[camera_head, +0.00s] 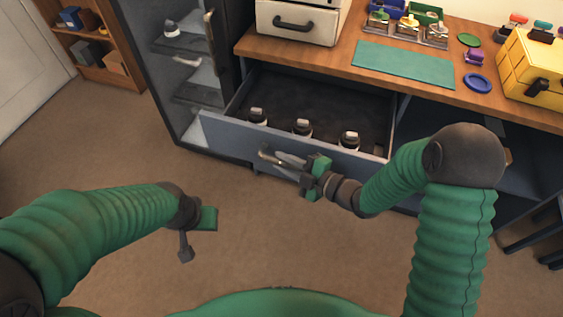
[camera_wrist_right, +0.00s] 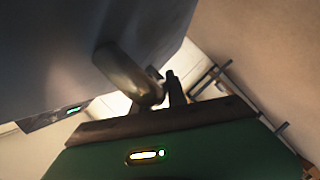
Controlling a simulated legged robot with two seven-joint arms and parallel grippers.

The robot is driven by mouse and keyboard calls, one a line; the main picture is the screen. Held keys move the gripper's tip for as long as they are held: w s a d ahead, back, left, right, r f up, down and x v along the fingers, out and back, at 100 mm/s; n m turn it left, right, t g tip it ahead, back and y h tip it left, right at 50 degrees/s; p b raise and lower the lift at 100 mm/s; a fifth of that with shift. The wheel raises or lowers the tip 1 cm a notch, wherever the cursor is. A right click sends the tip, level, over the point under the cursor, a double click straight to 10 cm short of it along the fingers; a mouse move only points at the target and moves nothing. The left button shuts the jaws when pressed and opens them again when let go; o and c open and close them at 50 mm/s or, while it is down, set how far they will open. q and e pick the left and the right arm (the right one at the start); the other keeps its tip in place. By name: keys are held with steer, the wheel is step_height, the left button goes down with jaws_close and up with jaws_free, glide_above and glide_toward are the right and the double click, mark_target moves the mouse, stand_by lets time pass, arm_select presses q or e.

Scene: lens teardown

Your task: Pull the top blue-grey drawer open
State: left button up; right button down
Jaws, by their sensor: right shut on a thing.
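The top blue-grey drawer (camera_head: 225,133) stands pulled out under the wooden worktop, its dark inside showing. My right gripper (camera_head: 283,163) is at the drawer front, shut on the bar handle (camera_head: 270,156). In the right wrist view the handle (camera_wrist_right: 125,72) runs from the drawer front (camera_wrist_right: 60,50) to the fingers of my right gripper (camera_wrist_right: 168,90). My left gripper (camera_head: 188,245) hangs over the floor, apart from the drawer; its finger opening is not clear.
The worktop (camera_head: 345,75) carries a green mat (camera_head: 405,66), a yellow case (camera_head: 530,65), a pale drawer box (camera_head: 300,20) and small coloured parts. A dark open cabinet (camera_head: 165,75) stands left of the drawer. The carpet before the drawer is clear.

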steer(key=shift+d+f, duration=0.3)
steer(key=shift+d, duration=0.05)
steer(key=c, duration=1.6)
jaws_free()
steer(key=shift+o, duration=1.2)
steer(key=shift+r, duration=0.1)
steer(key=shift+o, duration=0.2)
steer(key=shift+d, duration=0.1)
arm_select(q)
steer(key=shift+d+r, duration=0.1)
steer(key=shift+d, duration=0.25)
arm_select(e)
steer(key=shift+r, duration=0.1)
arm_select(q)
steer(key=shift+a, duration=0.15)
arm_select(e)
steer(key=shift+a, duration=0.25)
steer(key=shift+s+d+r, duration=0.1)
steer(key=shift+d, duration=0.05)
arm_select(q)
steer(key=p+v, duration=0.2)
steer(key=shift+w+r+p, duration=0.2)
steer(key=shift+r+p, duration=0.15)
arm_select(e)
steer(key=v, duration=1.6)
steer(key=shift+d, duration=0.4)
